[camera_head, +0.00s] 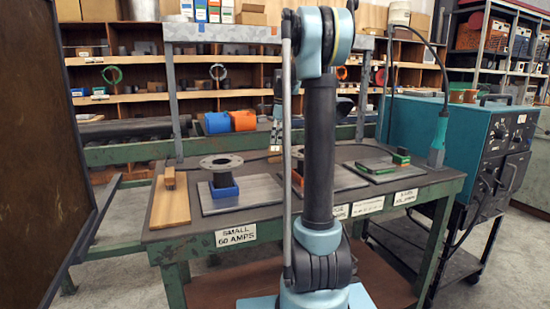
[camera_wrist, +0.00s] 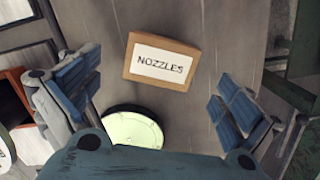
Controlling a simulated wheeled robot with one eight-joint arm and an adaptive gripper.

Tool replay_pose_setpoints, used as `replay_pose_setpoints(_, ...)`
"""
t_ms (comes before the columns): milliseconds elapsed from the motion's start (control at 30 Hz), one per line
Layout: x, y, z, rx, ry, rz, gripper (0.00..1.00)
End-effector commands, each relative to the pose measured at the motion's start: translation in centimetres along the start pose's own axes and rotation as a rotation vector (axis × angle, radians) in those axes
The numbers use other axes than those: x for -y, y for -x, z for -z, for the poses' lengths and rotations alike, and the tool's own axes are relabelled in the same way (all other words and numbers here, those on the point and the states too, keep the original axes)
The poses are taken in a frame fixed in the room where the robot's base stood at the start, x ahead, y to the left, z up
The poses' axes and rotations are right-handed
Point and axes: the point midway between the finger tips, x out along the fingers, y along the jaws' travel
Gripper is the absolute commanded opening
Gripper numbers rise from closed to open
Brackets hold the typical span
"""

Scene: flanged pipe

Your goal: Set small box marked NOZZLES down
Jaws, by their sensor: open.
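The small box marked NOZZLES (camera_wrist: 163,62) is brown with a white label. In the wrist view it lies label up on a grey surface (camera_wrist: 215,35), a little beyond my fingers. My gripper (camera_wrist: 158,98) is open, with one blue finger on each side and clear space between them. Neither finger touches the box. In the head view my arm hides much of the middle, and I cannot make out the box there for certain.
A pale round disc (camera_wrist: 133,127) lies near the box. An orange thing (camera_wrist: 14,98) is at the left. In the head view, the front bench (camera_head: 190,232) holds a flanged pipe (camera_head: 222,165), a wooden board (camera_head: 169,208) and plates. Blue (camera_head: 217,122) and orange (camera_head: 243,120) bins stand behind.

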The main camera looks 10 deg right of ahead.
Motion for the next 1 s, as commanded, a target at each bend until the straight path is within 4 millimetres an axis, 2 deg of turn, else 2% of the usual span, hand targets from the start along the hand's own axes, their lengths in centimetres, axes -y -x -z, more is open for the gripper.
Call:
replay_pose_setpoints(167,0.0,-0.9,0.0,0.0,0.0,0.0,0.99)
replay_pose_setpoints(500,0.3,-5.1,0.1,0.0,0.0,0.0,0.99)
replay_pose_setpoints(833,0.3,-5.6,0.1,0.0,0.0,0.0,0.99)
replay_pose_setpoints(1000,0.3,-5.6,0.2,0.0,0.0,0.0,0.61)
